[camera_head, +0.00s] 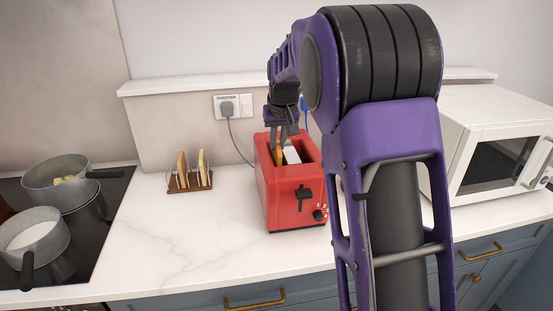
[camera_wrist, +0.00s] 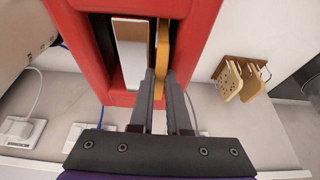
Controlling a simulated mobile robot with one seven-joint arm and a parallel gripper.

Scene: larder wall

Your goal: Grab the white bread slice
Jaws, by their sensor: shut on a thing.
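A bread slice with a golden-brown edge (camera_wrist: 162,52) stands upright in one slot of the red toaster (camera_wrist: 72,15). In the head view this slice (camera_head: 279,156) shows at the left slot of the toaster (camera_head: 290,196). My gripper (camera_wrist: 161,85) reaches into the toaster from above, with its fingers on both sides of the slice, shut on it. The slice's lower part is hidden in the slot.
A wooden toast rack (camera_head: 190,183) with two bread slices stands left of the toaster. A hob with two pots (camera_head: 55,178) is at far left, a white microwave (camera_head: 500,135) at right. A plugged socket (camera_head: 232,106) is on the wall behind. The front counter is clear.

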